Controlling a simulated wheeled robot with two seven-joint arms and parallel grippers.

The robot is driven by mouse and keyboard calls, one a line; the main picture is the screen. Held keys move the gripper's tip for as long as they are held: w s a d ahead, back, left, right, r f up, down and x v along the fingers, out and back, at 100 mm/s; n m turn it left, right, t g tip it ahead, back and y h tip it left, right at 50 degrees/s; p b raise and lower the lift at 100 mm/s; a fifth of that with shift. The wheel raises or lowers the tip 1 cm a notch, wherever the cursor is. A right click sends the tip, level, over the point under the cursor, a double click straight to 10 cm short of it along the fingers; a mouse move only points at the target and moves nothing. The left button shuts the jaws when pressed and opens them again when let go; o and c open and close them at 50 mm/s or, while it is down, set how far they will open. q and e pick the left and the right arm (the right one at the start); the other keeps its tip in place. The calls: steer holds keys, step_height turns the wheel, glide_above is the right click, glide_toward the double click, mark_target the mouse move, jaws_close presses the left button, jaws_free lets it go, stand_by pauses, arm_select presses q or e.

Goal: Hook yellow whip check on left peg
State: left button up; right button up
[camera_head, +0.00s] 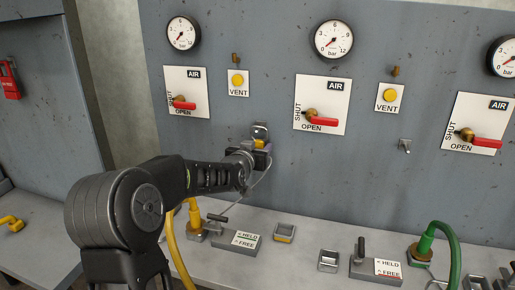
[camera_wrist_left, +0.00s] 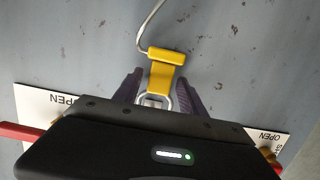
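The yellow whip check (camera_wrist_left: 162,75) is a yellow tab with a collar, a metal ring at one end and a thin steel cable at the other. In the head view its yellow part (camera_head: 258,144) shows at the left peg (camera_head: 260,130), with the ring end at the peg; I cannot tell whether the ring is around the peg. My left gripper (camera_wrist_left: 160,80) has one finger on each side of the tab, with narrow gaps visible, so it looks open around it. In the head view the gripper (camera_head: 262,150) is close to the panel. My right gripper is not in view.
The right peg (camera_head: 404,146) is bare. Red valve handles (camera_head: 320,122) stick out above the pegs. The bench holds a yellow hose (camera_head: 176,250), a green hose (camera_head: 450,240) and HELD/FREE blocks (camera_head: 238,241). The cable (camera_head: 255,182) slants down to the bench.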

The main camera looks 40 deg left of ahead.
arm_select(q)
steer(key=shift+o, duration=0.6)
steer(key=b+v, duration=0.1)
steer(key=v, duration=0.6)
steer(key=shift+s+d, duration=0.15)
steer(key=shift+s, duration=0.2)
steer(key=shift+r, duration=0.1)
